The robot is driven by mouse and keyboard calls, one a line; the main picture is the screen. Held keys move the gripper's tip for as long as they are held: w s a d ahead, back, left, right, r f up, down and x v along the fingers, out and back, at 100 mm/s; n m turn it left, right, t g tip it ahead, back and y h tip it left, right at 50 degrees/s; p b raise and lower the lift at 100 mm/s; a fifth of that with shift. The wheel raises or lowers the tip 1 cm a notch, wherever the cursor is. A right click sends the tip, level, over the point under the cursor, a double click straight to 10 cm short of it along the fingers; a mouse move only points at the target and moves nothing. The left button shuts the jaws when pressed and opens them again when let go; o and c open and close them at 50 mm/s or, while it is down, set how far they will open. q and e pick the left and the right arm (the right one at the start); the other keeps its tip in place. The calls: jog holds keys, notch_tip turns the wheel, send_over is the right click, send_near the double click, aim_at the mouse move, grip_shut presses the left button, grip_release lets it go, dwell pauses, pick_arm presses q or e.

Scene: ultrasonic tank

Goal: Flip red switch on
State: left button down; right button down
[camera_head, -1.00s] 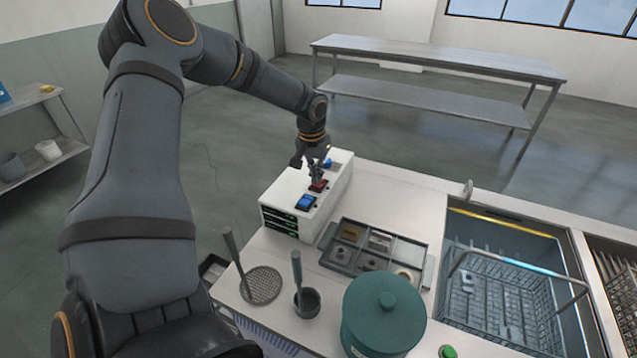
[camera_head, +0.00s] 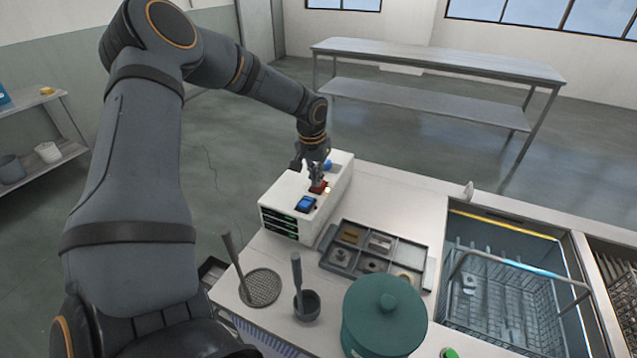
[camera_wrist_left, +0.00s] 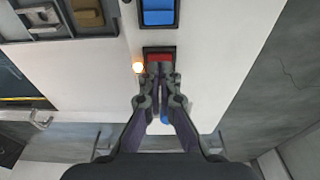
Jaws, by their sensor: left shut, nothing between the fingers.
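The red switch (camera_head: 320,188) sits on top of the white control box (camera_head: 335,188), between two blue parts. In the left wrist view the red switch (camera_wrist_left: 158,56) shows in a dark frame, partly covered by the fingertips. My right gripper is not in view.
A blue switch (camera_head: 306,203) lies in front of the red one on the box. A divided grey tray (camera_head: 428,272), a dark cup (camera_head: 307,304), a mesh disc (camera_head: 262,287) and a green pot (camera_head: 384,315) stand nearby. The tank (camera_head: 455,225) with a basket is at right.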

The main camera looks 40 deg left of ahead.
pick_arm(q)
notch_tip(320, 180, up, 6)
jog(key=p, duration=0.4)
jog(key=shift+r, duration=0.2)
dwell(0.4)
